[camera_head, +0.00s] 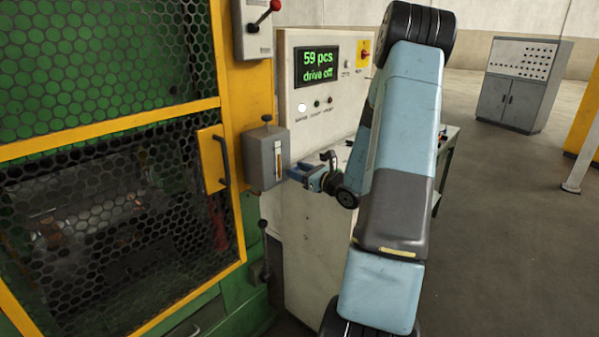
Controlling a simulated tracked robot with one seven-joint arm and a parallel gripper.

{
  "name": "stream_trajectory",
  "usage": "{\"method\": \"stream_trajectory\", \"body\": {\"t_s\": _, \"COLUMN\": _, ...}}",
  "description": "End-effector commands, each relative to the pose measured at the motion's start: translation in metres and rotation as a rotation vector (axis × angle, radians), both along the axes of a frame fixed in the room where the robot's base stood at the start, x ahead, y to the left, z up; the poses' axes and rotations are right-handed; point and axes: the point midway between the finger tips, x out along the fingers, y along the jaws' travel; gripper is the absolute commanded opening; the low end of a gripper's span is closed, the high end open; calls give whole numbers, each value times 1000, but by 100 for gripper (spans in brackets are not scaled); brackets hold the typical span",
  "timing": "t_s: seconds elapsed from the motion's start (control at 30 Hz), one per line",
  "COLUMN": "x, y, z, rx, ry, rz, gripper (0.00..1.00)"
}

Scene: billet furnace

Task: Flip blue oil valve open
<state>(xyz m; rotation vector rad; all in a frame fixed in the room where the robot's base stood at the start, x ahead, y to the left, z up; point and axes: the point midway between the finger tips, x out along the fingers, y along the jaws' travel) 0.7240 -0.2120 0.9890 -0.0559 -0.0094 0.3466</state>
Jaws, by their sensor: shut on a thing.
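A grey oil box (262,160) with an upright amber sight glass is mounted on the yellow post beside the mesh door. My gripper (298,173) reaches in from the right and its fingertips are at the right side of this box. It is shut on the blue oil valve there. The valve is mostly hidden by the fingers, and its handle angle is too small to tell. My arm crosses the middle of the view in front of the control cabinet.
A control cabinet (300,240) stands behind my gripper; its display (318,66) reads "59 pcs drive off". A yellow-framed mesh door (120,122) is at left. Open floor lies right.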

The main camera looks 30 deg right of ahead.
Motion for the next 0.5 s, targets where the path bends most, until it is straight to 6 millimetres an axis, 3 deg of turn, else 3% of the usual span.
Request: {"method": "stream_trajectory", "body": {"t_s": 0.5, "x": -1, "y": 3, "z": 6, "rx": -390, "ry": -139, "rz": -3, "gripper": 18}}
